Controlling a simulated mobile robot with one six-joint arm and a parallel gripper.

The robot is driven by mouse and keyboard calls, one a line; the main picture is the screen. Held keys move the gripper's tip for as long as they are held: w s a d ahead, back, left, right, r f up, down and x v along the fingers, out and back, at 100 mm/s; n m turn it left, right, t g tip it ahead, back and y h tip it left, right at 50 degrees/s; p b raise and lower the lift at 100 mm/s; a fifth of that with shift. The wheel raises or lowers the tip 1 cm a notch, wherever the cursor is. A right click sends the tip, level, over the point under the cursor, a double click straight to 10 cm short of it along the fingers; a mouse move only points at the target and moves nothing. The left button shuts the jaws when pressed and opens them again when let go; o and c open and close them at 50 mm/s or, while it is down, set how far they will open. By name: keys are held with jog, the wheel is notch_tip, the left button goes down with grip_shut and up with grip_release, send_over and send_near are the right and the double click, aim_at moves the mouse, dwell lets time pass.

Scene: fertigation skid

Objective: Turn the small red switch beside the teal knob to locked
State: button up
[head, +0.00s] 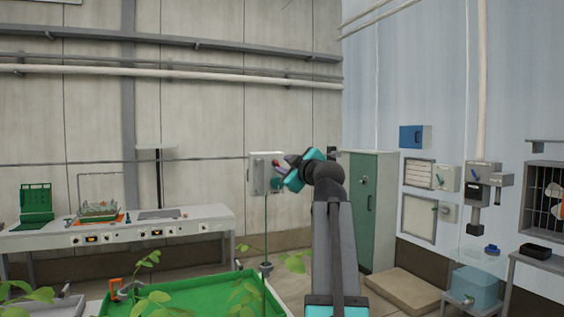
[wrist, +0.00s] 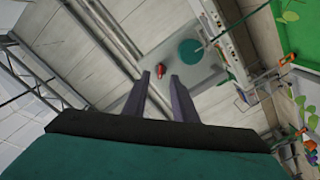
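The small red switch (wrist: 160,69) sits on the face of a grey wall box (wrist: 172,48), beside the round teal knob (wrist: 192,52). In the head view the same box (head: 257,176) hangs on the back wall, with the red switch (head: 275,163) and teal knob (head: 277,183) partly behind my gripper (head: 280,170). In the wrist view my two dark fingers (wrist: 162,82) are apart with nothing between them. Their tips point toward the box, close below the red switch in the picture. I cannot tell whether they touch it. The switch's marked positions are too small to read.
A long workbench (head: 130,227) with gear stands left along the wall. A green tray (head: 240,291) and leafy plants (head: 155,300) are in the foreground. A green cabinet (head: 368,208) stands right of my arm. A thin upright stem (head: 265,225) runs below the box.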

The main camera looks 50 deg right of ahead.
aim_at(277, 164)
jog(key=shift+p+x, duration=0.5)
jog(key=shift+x, duration=1.55)
